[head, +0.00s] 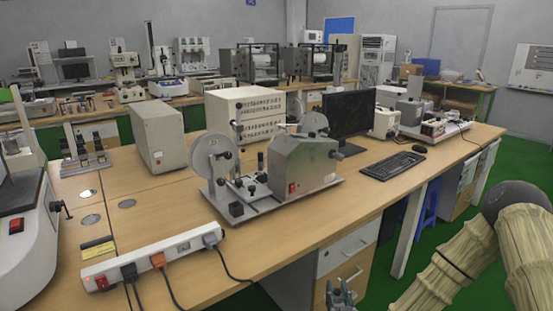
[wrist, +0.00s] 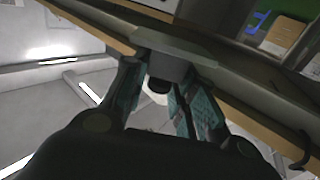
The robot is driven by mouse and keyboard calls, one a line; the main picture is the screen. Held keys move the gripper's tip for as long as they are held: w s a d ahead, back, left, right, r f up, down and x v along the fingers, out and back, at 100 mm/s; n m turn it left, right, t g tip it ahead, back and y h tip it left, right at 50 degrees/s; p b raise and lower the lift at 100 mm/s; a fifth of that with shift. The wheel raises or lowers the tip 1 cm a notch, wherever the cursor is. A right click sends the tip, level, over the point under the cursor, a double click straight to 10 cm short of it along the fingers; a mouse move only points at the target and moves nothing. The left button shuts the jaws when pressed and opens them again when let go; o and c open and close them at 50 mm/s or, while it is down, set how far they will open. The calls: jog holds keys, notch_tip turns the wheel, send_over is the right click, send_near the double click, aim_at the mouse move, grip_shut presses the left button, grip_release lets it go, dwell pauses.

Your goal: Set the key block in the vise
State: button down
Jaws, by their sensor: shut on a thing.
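My gripper (wrist: 160,88) is shut on a grey block (wrist: 168,66) with a dark round end, seen between its two teal-padded fingers in the wrist view. I cannot tell for sure that this is the key block. In the head view only the top of my gripper (head: 341,292) shows at the bottom edge, in front of the desk drawers and below the desktop. The block cannot be made out there. I cannot identify a vise with certainty in either view.
The wooden desk (head: 290,235) carries a grey reel machine (head: 303,165), a keyboard (head: 392,165), a monitor (head: 349,113) and a power strip (head: 150,258) with cables. A white machine (head: 22,240) stands at the left. Drawers (head: 350,265) stand below the desk's front edge.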

jog(key=s+r+p, duration=0.3)
jog(key=r+p, duration=0.7)
jog(key=r, duration=0.3)
jog(key=s+f, duration=0.6)
jog(key=f, duration=0.1)
jog(key=shift+s+f, duration=0.35)
jog(key=shift+f, duration=0.05)
jog(key=shift+w, duration=0.1)
jog(key=w+a+r+n+g+y+b, duration=0.2)
jog(key=w+a+r+n+y+b, duration=0.3)
jog(key=a+b, duration=0.3)
jog(key=w+a+r+n+g+y+b, duration=0.1)
jog(key=w+a+r+n+y+b, duration=0.15)
jog(key=a+r+y+b, duration=0.45)
jog(key=shift+h, duration=0.7)
jog(key=w, duration=0.5)
jog(key=w+f, duration=0.1)
jog(key=w, duration=0.5)
jog(key=w+f+b, duration=0.1)
jog(key=w, duration=0.4)
jog(key=shift+w+a, duration=0.2)
jog(key=shift+w, duration=0.2)
jog(key=shift+f, duration=1.75)
